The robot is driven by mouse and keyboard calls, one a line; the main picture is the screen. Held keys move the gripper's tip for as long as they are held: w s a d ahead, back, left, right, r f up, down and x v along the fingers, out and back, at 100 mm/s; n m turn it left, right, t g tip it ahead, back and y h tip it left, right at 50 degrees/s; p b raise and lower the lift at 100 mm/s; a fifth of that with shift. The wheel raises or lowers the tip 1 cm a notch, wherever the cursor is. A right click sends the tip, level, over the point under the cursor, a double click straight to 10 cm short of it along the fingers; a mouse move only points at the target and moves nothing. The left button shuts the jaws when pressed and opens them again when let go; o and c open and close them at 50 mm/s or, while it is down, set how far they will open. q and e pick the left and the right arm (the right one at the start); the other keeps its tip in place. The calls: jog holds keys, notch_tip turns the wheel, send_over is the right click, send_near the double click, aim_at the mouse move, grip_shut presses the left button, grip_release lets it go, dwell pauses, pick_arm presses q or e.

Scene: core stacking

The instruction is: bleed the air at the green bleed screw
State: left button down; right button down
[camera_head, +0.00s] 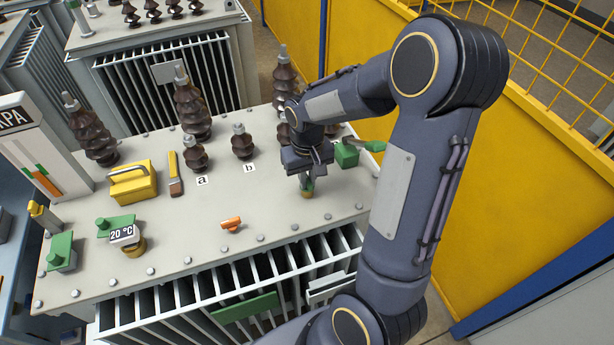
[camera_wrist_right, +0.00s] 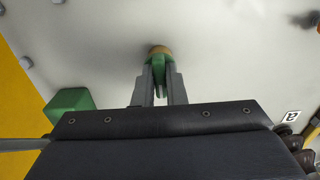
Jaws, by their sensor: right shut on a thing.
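The green bleed screw (camera_head: 307,187) stands on a brass base on the transformer's pale top cover (camera_head: 270,205), towards the front right. My right gripper (camera_head: 306,179) reaches down over it and is shut on its green head. In the right wrist view the two grey fingers (camera_wrist_right: 158,78) close on either side of the green bleed screw (camera_wrist_right: 157,60), and the brass base shows just beyond it. The screw's lower part is partly hidden by the fingers. My left gripper is not in view.
A green block (camera_head: 346,154) with a lever stands right of my right gripper. Brown bushings marked a (camera_head: 195,155) and b (camera_head: 243,143) stand behind. A yellow wall (camera_head: 530,190) closes the right.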

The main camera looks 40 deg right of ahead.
jog(key=shift+n, duration=1.4)
jog(key=shift+n, duration=1.4)
jog(key=shift+n+p, duration=0.3)
jog(key=shift+n, duration=1.1)
